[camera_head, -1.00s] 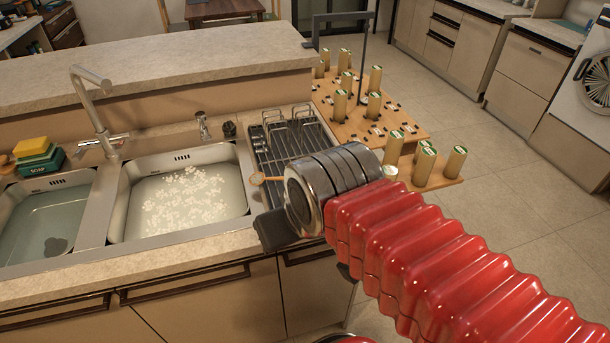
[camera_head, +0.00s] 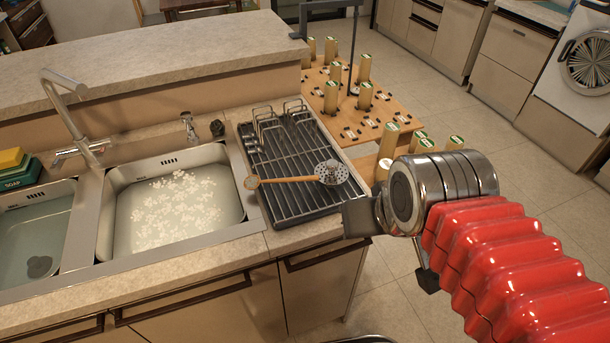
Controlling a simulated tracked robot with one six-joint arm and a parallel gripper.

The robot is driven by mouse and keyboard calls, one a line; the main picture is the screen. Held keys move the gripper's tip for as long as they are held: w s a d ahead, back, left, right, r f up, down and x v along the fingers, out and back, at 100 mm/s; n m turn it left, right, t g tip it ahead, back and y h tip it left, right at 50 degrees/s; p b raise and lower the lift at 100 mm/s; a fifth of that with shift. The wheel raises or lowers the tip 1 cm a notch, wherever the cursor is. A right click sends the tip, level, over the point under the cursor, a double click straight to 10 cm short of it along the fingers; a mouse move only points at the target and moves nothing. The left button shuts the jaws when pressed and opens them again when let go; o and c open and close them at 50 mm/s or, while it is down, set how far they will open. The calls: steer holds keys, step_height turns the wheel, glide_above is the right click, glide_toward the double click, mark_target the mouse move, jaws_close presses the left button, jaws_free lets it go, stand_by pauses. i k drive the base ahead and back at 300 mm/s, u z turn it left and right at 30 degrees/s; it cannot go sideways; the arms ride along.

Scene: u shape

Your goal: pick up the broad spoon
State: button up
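A broad spoon (camera_head: 331,173) with a round, perforated metal head and a thin wooden handle lies across the dark dish rack (camera_head: 290,205). Its handle points left, toward the sink, and its head is at the right side of the rack. My gripper (camera_head: 392,249) is in front of and to the right of the spoon, off the counter's right front corner. Its two dark fingers show apart from each other, with nothing seen between them. The gripper does not touch the spoon. Part of the fingers is hidden behind my wrist.
A sink (camera_head: 175,205) with white foam is left of the rack, with a tall faucet (camera_head: 65,95) behind it. Wire holders stand at the rack's back. A wooden table (camera_head: 380,112) with several upright cans is beyond the counter. Open floor is to the right.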

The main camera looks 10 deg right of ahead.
mark_target(250, 182)
steer(key=z, duration=0.6)
steer(key=k, duration=1.05)
steer(key=u, duration=1.55)
steer(key=i, duration=0.95)
steer(key=u, duration=0.05)
